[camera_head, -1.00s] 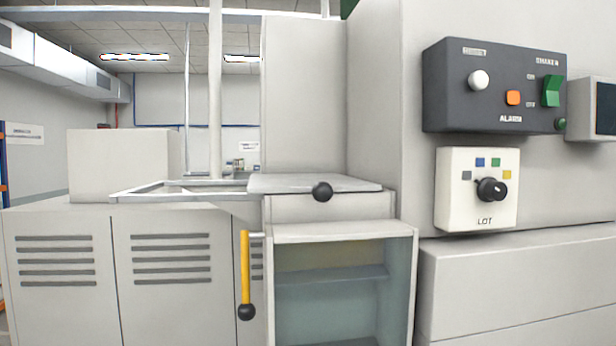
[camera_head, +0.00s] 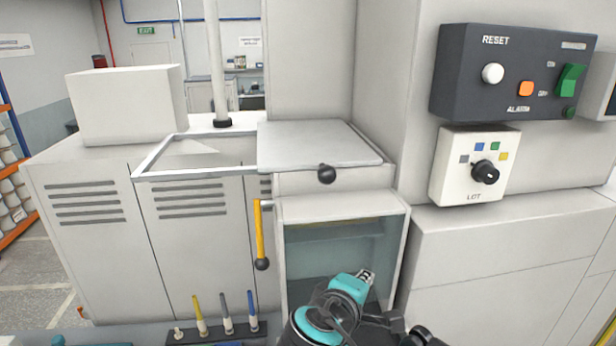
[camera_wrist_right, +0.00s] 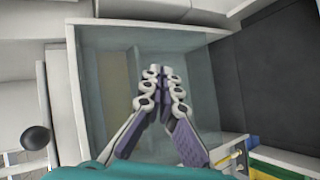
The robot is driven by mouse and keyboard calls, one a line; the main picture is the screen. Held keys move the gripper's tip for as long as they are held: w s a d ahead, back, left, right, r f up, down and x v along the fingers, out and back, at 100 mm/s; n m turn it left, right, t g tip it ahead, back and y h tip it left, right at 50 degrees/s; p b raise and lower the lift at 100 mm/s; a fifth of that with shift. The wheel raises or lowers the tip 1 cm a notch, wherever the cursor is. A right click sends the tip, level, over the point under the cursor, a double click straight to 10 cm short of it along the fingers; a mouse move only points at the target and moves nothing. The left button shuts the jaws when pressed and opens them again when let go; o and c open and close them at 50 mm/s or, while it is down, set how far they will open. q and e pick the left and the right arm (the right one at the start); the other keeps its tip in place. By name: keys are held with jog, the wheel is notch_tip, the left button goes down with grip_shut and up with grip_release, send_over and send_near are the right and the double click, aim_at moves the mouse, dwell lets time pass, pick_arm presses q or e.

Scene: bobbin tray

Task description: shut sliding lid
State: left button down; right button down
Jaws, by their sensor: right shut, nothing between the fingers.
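The sliding lid (camera_head: 310,143) is a flat grey plate with a black ball knob (camera_head: 327,174) at its front edge. It lies over the right part of a metal rail frame (camera_head: 205,173); the left part of the frame is uncovered. My right gripper (camera_head: 366,275) is below the lid and knob, in front of the glass-fronted cabinet, apart from the lid. In the right wrist view its fingers (camera_wrist_right: 163,78) are together and empty, pointing at the glass. A black ball (camera_wrist_right: 36,138) shows at the left there; I cannot tell which knob it is. My left gripper is out of view.
A yellow lever (camera_head: 259,232) with a black ball end hangs left of the glass-fronted cabinet (camera_head: 398,225). A dark control box (camera_head: 470,100) and a white LOT dial box (camera_head: 450,180) are on the right wall. A post (camera_head: 214,70) stands behind the frame.

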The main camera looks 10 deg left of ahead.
aim_at(327, 184)
jog(key=s+a+r+n+t+y, duration=0.15)
jog(key=a+r+n+t, duration=0.45)
jog(key=a+r, duration=1)
jog(key=w, duration=0.2)
jog(key=w+p, duration=0.1)
jog(key=w, duration=0.2)
jog(key=w+f+p, duration=0.1)
jog(key=w, duration=0.2)
jog(key=shift+w+a, duration=0.1)
jog(key=shift+w, duration=0.1)
jog(key=d, duration=0.1)
jog(key=d+p, duration=0.1)
jog(key=w+d, duration=0.1)
jog(key=d, duration=0.1)
jog(key=shift+w+r+p, duration=0.1)
jog(key=shift+r+p, duration=0.15)
jog(key=shift+p, duration=0.15)
jog(key=shift+d, duration=0.2)
jog(key=shift+a, duration=0.1)
jog(key=shift+a+f, duration=0.1)
jog(key=d, duration=0.2)
jog(key=w+d, duration=0.1)
jog(key=d, duration=0.1)
jog(key=shift+d, duration=0.1)
